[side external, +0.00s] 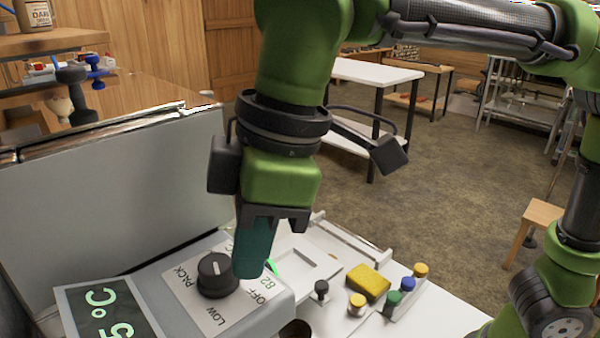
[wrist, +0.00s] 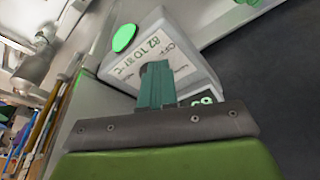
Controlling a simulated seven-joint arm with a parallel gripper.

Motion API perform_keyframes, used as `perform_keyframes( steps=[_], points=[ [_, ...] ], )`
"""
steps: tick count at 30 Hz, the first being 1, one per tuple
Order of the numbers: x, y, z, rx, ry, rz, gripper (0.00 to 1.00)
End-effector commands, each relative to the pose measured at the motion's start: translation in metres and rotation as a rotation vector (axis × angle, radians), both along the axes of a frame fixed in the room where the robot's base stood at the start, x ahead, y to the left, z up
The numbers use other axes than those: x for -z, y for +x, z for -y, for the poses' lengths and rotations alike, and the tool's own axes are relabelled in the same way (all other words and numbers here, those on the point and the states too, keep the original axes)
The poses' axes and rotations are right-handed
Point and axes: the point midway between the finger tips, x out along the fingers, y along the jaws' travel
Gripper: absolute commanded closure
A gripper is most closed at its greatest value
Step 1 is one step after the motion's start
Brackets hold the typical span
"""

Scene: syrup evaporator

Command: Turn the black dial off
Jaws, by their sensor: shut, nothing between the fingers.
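The black dial (side external: 217,277) sits on a white label plate (side external: 190,300) on a grey control box. The plate reads PACK, LOW and OFF. The dial's white line points toward the far side, away from LOW; I cannot tell which label it matches. My gripper (side external: 248,272) is shut and empty, with its teal fingers pointing down just right of the dial. I cannot tell whether they touch it. In the wrist view the fingers (wrist: 156,85) cover part of the label plate (wrist: 182,62), and the dial is mostly or wholly hidden behind them.
A display (side external: 105,310) with green digits is left of the dial. A green disc (wrist: 123,37) shows beyond the plate. A yellow sponge (side external: 368,282) and several small capped bottles (side external: 393,300) stand to the right. A tall grey metal wall (side external: 110,190) rises behind.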

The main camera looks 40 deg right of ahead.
Motion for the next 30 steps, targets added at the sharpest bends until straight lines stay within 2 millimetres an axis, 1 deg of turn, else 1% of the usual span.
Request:
perform_keyframes(
  steps=[1,11,22,30],
  points=[
    [0.009,0.001,0.000,-0.003,-0.017,-0.015,1.00],
    [0.009,0.006,0.005,0.001,-0.018,-0.013,1.00],
    [0.009,0.017,0.013,0.010,-0.021,-0.012,1.00],
    [0.009,0.025,0.016,0.009,-0.020,-0.009,1.00]
  ],
)
